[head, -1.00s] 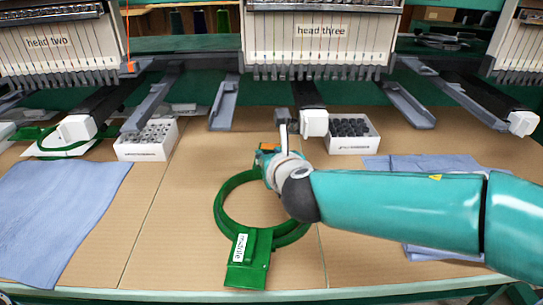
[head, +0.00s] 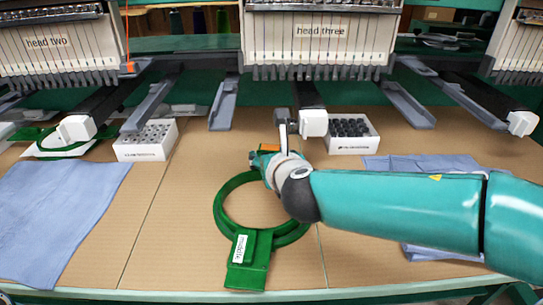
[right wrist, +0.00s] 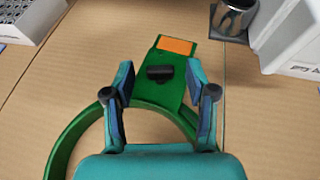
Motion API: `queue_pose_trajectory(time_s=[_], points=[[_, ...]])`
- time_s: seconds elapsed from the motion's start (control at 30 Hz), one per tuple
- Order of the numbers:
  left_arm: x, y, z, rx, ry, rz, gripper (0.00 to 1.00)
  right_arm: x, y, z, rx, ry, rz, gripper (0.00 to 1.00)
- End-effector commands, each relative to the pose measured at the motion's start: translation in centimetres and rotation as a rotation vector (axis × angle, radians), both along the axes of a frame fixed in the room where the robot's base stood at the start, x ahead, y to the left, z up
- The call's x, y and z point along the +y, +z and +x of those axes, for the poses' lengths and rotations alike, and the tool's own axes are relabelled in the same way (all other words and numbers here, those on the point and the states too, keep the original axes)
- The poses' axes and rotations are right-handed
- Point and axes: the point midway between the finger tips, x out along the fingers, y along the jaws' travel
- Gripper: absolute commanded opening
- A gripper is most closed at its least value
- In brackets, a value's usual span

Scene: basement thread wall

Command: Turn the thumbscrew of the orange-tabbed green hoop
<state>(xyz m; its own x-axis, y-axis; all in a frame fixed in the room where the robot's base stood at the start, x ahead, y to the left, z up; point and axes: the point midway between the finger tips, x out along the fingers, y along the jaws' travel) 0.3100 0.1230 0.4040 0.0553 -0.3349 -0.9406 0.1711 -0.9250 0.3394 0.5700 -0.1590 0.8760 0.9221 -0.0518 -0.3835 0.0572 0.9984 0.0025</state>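The green hoop (head: 222,212) lies flat on the tan table, with a label on its near block (head: 246,262). Its orange tab (head: 268,148) is at the far end. In the right wrist view the orange tab (right wrist: 175,46) sits on a green bracket, with the dark thumbscrew (right wrist: 160,73) just nearer. My right gripper (right wrist: 160,66) is open, one finger on each side of the bracket and thumbscrew, with gaps visible. In the head view my right gripper (head: 262,162) hides the thumbscrew. My left gripper is not in view.
A white tray of dark bobbins (head: 352,147) stands right of the hoop, another white tray (head: 145,155) to the left. Blue cloths lie left (head: 60,215) and right (head: 420,165). Machine head three (head: 320,45) hangs behind. A metal cylinder (right wrist: 232,18) stands beyond the tab.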

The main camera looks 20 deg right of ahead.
Motion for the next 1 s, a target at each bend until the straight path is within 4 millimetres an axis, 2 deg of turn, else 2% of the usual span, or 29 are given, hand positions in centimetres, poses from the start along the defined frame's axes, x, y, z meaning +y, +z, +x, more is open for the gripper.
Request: queue_pose_trajectory(time_s=[0.17,0.33,0.73,1.0], points=[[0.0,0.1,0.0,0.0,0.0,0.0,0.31,0.0,0.1,-0.1,0.0,0.0,0.0,0.56],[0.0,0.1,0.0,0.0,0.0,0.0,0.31,0.1,0.7,-1.4,-0.003,0.001,0.002,0.56],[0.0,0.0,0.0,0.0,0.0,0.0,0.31,0.5,3.5,-8.5,-0.003,0.003,0.003,0.56],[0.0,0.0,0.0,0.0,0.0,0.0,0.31,0.6,4.5,-11.0,-0.001,0.001,0.001,0.56]])
